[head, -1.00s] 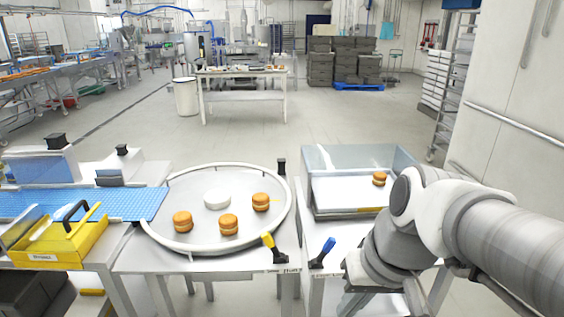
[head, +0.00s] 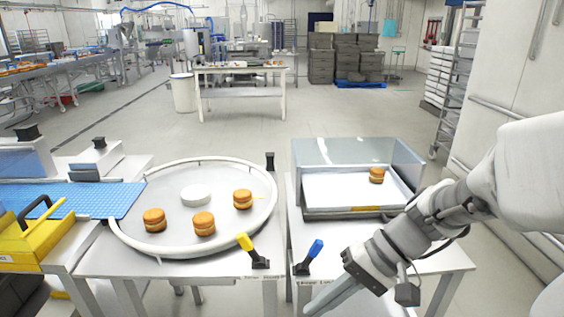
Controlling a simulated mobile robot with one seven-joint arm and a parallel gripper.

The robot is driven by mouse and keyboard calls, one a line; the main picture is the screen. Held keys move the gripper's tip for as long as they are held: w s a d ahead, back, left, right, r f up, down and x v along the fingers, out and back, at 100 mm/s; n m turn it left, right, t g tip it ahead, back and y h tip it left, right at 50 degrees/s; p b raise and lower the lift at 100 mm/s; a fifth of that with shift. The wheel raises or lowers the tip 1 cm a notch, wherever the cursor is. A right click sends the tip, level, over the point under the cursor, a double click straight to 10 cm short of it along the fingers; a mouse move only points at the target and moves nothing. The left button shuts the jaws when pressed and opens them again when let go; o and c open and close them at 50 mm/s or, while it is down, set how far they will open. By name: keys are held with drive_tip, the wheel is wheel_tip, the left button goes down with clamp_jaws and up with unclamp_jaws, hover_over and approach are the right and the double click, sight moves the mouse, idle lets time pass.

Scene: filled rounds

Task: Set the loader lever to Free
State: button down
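A yellow-handled lever (head: 247,246) stands on a black base at the front right of the turntable's table. A blue-handled lever (head: 310,254) stands on a black base at the front left of the table with the clear-walled tray. Both handles tilt, yellow up-left and blue up-right. Small labels sit on the table edges below them, too small to read, so I cannot tell which lever is the loader's. My gripper (head: 340,290) is low at the front, right of and below the blue lever, apart from it. Its fingers are not clear enough to tell open from shut.
The round turntable (head: 128,240) carries several filled rounds and a white disc. The clear-walled tray (head: 315,212) holds one filled round (head: 377,175). A blue conveyor (head: 95,197) and yellow bin (head: 30,250) are left. A narrow gap separates the two tables.

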drive_tip(key=w+d+f+m+t+y+b, duration=0.1)
drive_tip(key=w+f+m+y+b, duration=0.1)
drive_tip(key=w+f+y+b, duration=0.25)
drive_tip(key=m+t+y+b, duration=0.1)
drive_tip(key=m+t+b, duration=0.65)
drive_tip(key=t, duration=0.85)
approach(311, 256)
drive_tip(key=d+f+m+p, duration=0.1)
drive_tip(key=d+f+m, duration=0.1)
drive_tip(key=d, duration=0.7)
drive_tip(key=shift+s+r+g+y, duration=0.25)
drive_tip(key=shift+s+g, duration=0.05)
drive_tip(key=shift+s, duration=0.05)
drive_tip(key=b+x, duration=0.1)
drive_tip(key=x, duration=0.9)
drive_tip(key=shift+a+r, duration=0.4)
drive_tip(key=shift+a, duration=0.5)
drive_tip(key=shift+a+r, duration=0.4)
drive_tip(key=shift+a, duration=0.45)
drive_tip(key=shift+r+n, duration=0.1)
drive_tip(key=shift+n, duration=0.15)
